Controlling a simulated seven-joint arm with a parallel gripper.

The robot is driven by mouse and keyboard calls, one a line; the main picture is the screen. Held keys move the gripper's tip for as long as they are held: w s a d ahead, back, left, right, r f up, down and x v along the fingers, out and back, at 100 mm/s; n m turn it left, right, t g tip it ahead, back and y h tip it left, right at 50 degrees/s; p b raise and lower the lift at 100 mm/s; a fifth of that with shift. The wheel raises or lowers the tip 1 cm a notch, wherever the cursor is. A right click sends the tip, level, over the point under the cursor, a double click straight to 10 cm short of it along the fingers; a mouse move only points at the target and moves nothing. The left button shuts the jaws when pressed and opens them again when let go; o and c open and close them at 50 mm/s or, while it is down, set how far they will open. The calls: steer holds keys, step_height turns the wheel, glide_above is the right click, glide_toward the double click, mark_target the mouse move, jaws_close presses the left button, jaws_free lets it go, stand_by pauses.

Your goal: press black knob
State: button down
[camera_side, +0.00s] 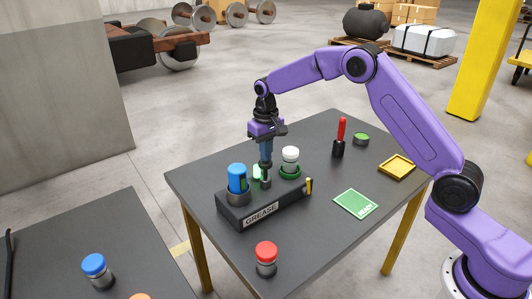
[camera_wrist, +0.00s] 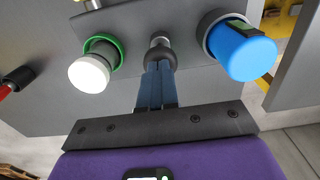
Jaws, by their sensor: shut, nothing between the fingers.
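The black knob (camera_wrist: 160,52) stands in the middle of the dark box labelled GREASE (camera_side: 262,213), between a blue-capped container (camera_side: 238,179) and a white-capped container (camera_side: 290,157). In the wrist view my fingertips (camera_wrist: 158,68) overlap the lower edge of the knob. I cannot tell whether they touch it.
The blue container sits in a grey ring and the white one in a green ring, both close beside my fingers. A red-capped jar (camera_side: 266,258), a green READY card (camera_side: 355,203), a yellow tray (camera_side: 397,167) and a red-handled tool (camera_side: 340,136) are on the table.

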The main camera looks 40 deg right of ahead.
steer(key=shift+f, duration=0.2)
steer(key=shift+f, duration=1.85)
step_height(320, 180, up, 14)
steer(key=shift+r, duration=0.25)
step_height(320, 180, up, 3)
steer(key=shift+w+a+r, duration=0.1)
steer(key=shift+w+r, duration=0.05)
